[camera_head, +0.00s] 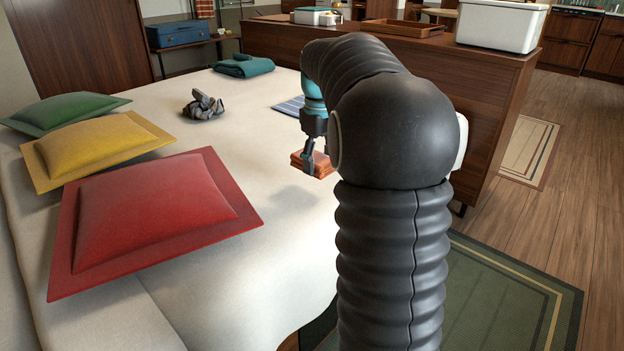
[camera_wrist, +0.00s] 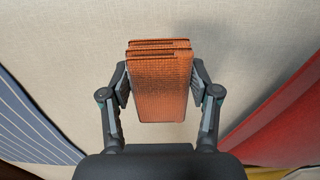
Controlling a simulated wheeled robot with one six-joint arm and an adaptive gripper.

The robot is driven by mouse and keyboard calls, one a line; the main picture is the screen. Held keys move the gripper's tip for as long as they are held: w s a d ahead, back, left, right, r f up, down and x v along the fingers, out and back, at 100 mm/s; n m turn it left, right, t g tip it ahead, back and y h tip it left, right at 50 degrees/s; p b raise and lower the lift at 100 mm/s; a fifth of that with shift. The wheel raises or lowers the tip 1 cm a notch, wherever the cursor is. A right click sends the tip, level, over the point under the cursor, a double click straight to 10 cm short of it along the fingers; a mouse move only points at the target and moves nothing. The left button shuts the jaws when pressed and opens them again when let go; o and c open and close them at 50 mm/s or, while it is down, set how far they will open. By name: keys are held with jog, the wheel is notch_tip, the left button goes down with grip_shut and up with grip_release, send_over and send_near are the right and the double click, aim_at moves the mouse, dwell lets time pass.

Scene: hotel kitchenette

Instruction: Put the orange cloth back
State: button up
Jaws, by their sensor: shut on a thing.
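The orange cloth (camera_wrist: 160,88) is folded into a thick block. In the wrist view it sits between both fingers of my gripper (camera_wrist: 160,90), which are shut on its sides. In the head view the orange cloth (camera_head: 318,164) shows at my gripper (camera_head: 316,158), over the pale bed cover near its right side. My arm hides part of the cloth there. I cannot tell for sure whether the cloth touches the bed.
Red (camera_head: 155,217), yellow (camera_head: 97,147) and green (camera_head: 63,111) cushions lie at left. A crumpled grey cloth (camera_head: 203,105), a folded teal cloth (camera_head: 243,66) and a striped blue cloth (camera_head: 288,105) lie farther back. A wooden cabinet (camera_head: 290,50) stands behind with a brown tray (camera_head: 403,28) and white bin (camera_head: 500,24).

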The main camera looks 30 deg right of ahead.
aim_at(312, 188)
jog(key=shift+w+a+f, duration=0.6)
jog(key=shift+f+b, duration=0.55)
jog(key=shift+f, duration=1.3)
jog(key=shift+f, duration=0.15)
jog(key=o, duration=1.2)
